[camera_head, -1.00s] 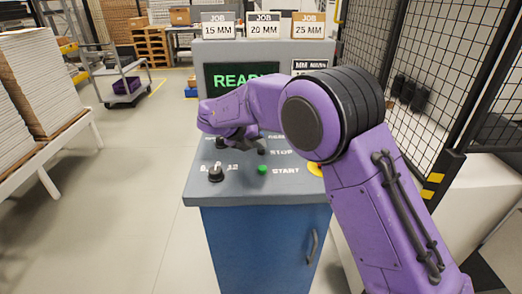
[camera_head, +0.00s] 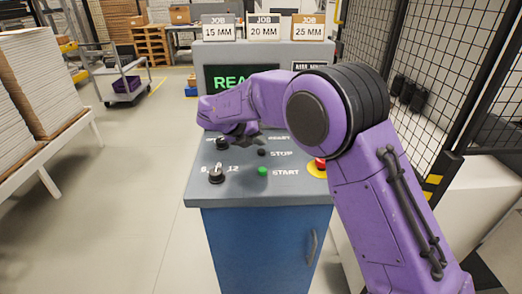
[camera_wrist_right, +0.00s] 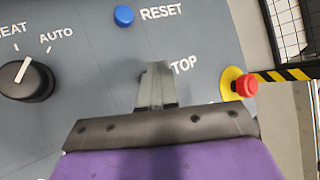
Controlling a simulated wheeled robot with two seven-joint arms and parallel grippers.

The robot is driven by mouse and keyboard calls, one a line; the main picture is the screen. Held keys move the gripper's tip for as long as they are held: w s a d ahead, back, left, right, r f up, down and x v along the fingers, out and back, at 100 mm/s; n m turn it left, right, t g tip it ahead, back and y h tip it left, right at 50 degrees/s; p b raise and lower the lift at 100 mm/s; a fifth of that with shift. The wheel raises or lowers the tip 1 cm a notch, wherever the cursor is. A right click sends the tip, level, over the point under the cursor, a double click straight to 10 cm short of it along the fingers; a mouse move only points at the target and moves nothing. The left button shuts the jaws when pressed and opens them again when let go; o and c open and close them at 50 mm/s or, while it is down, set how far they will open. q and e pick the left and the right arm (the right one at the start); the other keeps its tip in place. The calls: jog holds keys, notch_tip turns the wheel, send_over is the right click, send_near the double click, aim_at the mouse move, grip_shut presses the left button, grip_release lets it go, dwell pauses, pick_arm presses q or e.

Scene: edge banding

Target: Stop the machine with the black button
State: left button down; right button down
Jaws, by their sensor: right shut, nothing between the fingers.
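The black button (camera_head: 262,152) sits beside the STOP label on the grey control panel (camera_head: 290,188), above the green START button (camera_head: 263,171). My right gripper (camera_head: 246,141) is shut and empty. It points down over the panel, just up and left of the black button in the head view. In the right wrist view the shut fingers (camera_wrist_right: 156,70) cover the spot left of the STOP label (camera_wrist_right: 185,65), so the black button is hidden there. Whether the fingertips touch the panel cannot be told. My left gripper is out of view.
A red emergency button (camera_head: 320,163) on a yellow base stands at the panel's right. Dark knobs (camera_head: 216,174) are at its left. A blue RESET button (camera_wrist_right: 124,15) shows in the wrist view. A screen (camera_head: 225,79) is partly covered by my arm. Black mesh fencing (camera_head: 430,60) stands right.

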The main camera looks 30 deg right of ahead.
aim_at(258, 151)
jog(key=shift+r+p, duration=1.75)
jog(key=shift+r, duration=0.8)
jog(key=shift+f, duration=0.1)
